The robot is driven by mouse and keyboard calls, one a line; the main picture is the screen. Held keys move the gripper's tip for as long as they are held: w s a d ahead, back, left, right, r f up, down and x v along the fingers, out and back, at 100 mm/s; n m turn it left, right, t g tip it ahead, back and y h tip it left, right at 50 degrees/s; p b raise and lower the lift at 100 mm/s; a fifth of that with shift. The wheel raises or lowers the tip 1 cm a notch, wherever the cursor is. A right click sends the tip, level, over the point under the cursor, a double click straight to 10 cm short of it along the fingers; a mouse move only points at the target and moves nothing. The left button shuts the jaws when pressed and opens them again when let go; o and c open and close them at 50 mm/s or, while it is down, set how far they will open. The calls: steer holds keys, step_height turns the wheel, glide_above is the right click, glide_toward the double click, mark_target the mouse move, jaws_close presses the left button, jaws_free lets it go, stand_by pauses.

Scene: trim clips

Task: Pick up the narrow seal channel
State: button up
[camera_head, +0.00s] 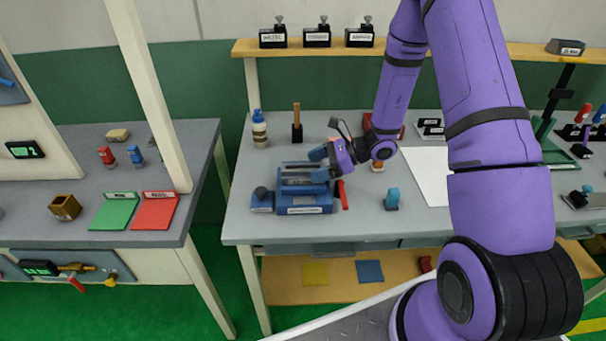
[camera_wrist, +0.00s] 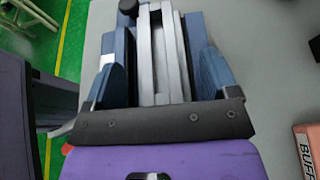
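Grey channel strips (camera_wrist: 160,55) lie side by side, lengthwise, in a blue fixture in the wrist view. They differ a little in width, and I cannot tell for sure which one is the narrow seal channel. In the head view the strips (camera_head: 297,167) show small on top of the blue fixture (camera_head: 305,201) at the left of the workbench. My gripper (camera_head: 318,165) is over the right end of the fixture. In the wrist view my gripper (camera_wrist: 163,68) has its blue fingers wide apart, one on each side of the strips. I see no strip gripped; contact is unclear.
A blue block with a dark knob (camera_head: 262,199) stands left of the fixture. A red-handled tool (camera_head: 342,195) is close on its right, and a teal block (camera_head: 392,198) stands farther right. A bottle (camera_head: 259,129) and a wooden-handled tool (camera_head: 297,122) stand behind.

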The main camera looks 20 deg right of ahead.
steer(key=c, duration=0.8)
steer(key=shift+r, duration=0.15)
